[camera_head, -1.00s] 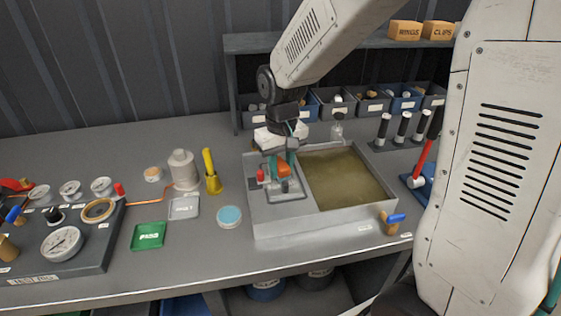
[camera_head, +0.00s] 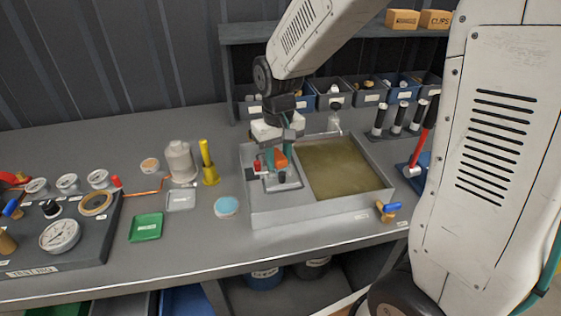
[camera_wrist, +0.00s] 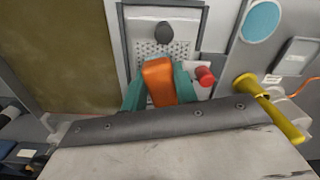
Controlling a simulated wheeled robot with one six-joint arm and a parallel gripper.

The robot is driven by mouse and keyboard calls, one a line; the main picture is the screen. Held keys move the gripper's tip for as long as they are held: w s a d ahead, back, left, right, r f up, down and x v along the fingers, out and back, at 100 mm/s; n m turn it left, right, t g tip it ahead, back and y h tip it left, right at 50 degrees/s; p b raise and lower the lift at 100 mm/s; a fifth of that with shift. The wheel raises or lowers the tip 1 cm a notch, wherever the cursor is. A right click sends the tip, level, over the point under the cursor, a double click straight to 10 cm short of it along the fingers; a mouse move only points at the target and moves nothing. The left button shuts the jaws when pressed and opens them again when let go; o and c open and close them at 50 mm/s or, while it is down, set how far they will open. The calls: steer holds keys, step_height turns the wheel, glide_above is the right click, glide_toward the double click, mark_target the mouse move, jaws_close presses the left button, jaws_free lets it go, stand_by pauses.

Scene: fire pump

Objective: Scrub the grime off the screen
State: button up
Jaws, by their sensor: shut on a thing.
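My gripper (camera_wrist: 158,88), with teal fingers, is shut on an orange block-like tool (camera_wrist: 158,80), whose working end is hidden. It also shows in the head view, with the orange tool (camera_head: 280,159) below it. The screen (camera_wrist: 150,50) is a pale perforated plate in a grey frame, with a dark round knob (camera_wrist: 164,32) over it. In the head view it lies in the left part of the grey basin (camera_head: 320,211). The tool is over the screen's near part in the wrist view. I cannot tell whether it touches, or how much grime is there.
Murky brown water (camera_head: 345,168) fills the basin's right part. A red knob (camera_wrist: 205,76) is close beside the fingers.

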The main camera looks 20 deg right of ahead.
steer(key=shift+w+d+r, duration=0.1)
steer(key=shift+w+d, duration=0.15)
steer(key=shift+w, duration=0.9)
steer(key=shift+w+d, duration=0.25)
steer(key=shift+w, duration=0.85)
steer(key=shift+r, duration=0.1)
steer(key=shift+r, duration=2.95)
steer(key=shift+r, duration=0.15)
steer(key=shift+r, duration=1.35)
